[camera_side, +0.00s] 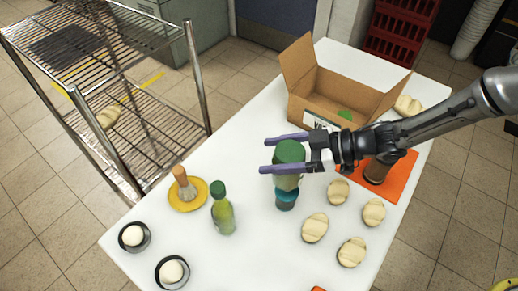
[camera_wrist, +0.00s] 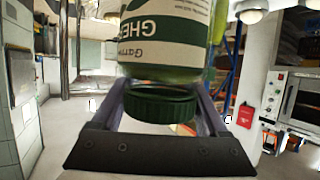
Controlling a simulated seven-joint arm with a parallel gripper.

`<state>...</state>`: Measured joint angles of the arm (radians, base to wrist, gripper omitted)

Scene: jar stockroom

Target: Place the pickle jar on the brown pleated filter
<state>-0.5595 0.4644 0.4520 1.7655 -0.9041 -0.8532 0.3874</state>
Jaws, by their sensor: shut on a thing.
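The pickle jar (camera_side: 288,172) has a dark green lid and a pale lower body. My gripper (camera_side: 287,154) is shut on it, with a purple finger on either side. In the wrist view the jar (camera_wrist: 165,62) shows a green and white gherkin label, upside down in the picture, and the lid at its lower end. My gripper's fingers (camera_wrist: 162,115) stand either side of the lid. A brown round thing (camera_side: 376,172) on the orange mat (camera_side: 398,184), partly behind my arm, may be the brown pleated filter; its pleats cannot be made out.
A teal item (camera_side: 286,199) shows just below the jar; I cannot tell if they touch. A green bottle (camera_side: 222,213) and a yellow plate (camera_side: 201,198) with a brush stand left. Several pale rolls (camera_side: 315,228) lie right. An open cardboard box (camera_side: 345,92) stands behind.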

